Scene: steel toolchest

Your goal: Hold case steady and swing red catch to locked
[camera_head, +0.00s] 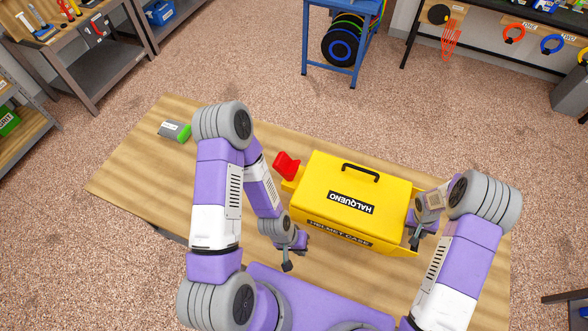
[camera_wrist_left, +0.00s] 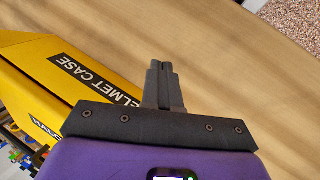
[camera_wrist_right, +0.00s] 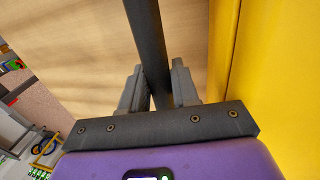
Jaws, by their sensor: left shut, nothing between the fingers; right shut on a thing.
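The yellow helmet case (camera_head: 318,187) stands on the wooden table with its lid down and a black handle on top. The red catch (camera_head: 286,165) sticks out at its left end, towards the far corner; whether it is locked I cannot tell. My left gripper (camera_head: 288,264) is shut and empty, in front of the case's near left corner and apart from it. In the left wrist view its fingers (camera_wrist_left: 164,82) are together over bare wood. My right gripper (camera_head: 414,243) is at the case's right end. In the right wrist view it is shut on a dark bar (camera_wrist_right: 146,35) beside a yellow wall.
A grey and green object (camera_head: 175,131) lies at the table's far left. My left arm stands between that bare part and the case. Workbenches and a blue rack (camera_head: 340,75) stand away from the table.

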